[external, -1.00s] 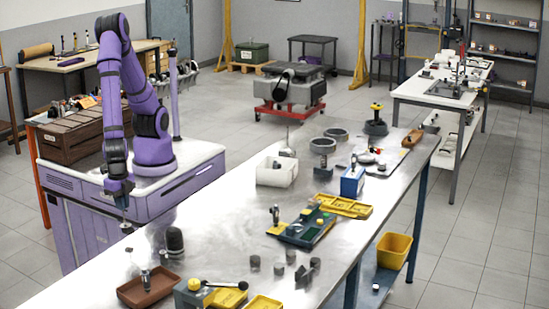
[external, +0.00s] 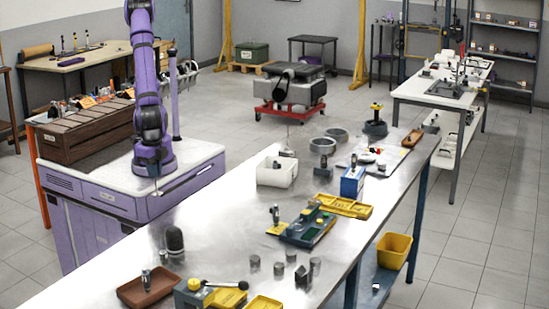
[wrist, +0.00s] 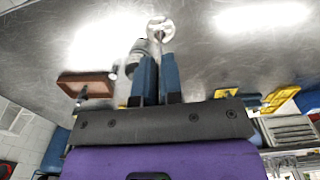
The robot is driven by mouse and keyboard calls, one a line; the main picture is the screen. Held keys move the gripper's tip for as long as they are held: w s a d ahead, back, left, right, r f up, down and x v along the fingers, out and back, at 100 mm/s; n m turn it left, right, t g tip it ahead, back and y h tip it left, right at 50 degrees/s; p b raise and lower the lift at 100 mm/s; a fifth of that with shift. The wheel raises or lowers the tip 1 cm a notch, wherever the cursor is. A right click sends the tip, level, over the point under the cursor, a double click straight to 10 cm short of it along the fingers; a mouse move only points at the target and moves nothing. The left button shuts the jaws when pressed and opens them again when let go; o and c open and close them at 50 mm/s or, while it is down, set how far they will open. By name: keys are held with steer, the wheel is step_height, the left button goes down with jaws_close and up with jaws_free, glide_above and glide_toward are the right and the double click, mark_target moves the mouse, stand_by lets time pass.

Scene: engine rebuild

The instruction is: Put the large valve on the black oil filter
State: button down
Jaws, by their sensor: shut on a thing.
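My gripper (wrist: 157,60) is shut on a valve, its two blue fingers close together in the wrist view. The valve's pale round head (wrist: 160,26) shows beyond the fingertips, and its stem is mostly hidden between them. In the external view the valve (external: 156,187) hangs below my wrist, in front of my white base top. The black oil filter (external: 174,241) stands upright on the metal table, to the right of and lower in the picture than the valve, apart from it. In the wrist view a grey rounded thing (wrist: 137,56), probably the filter, is partly hidden beside the left finger.
A brown tray (external: 130,294) with a small upright part (external: 146,278) in it lies near the filter. A grey block with a yellow knob (external: 194,285), small grey cylinders and a green-yellow tray (external: 306,230) stand to the right. The table between filter and white bin (external: 276,178) is clear.

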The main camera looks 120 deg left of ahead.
steer(key=shift+w+a+r, duration=0.15)
steer(key=shift+w, duration=0.1)
steer(key=shift+w+d+f, duration=0.85)
steer(key=shift+w+d, duration=0.65)
steer(key=shift+w, duration=0.65)
steer(key=shift+w+d+f, duration=0.8)
steer(key=shift+w+d, duration=0.65)
steer(key=shift+w, duration=0.7)
steer(key=shift+w+d+f, duration=0.85)
steer(key=shift+w+d, duration=0.65)
steer(key=shift+w, duration=0.65)
steer(key=c, duration=1.7)
jaws_free()
steer(key=shift+f, duration=0.15)
steer(key=o, duration=0.4)
steer(key=shift+o, duration=0.2)
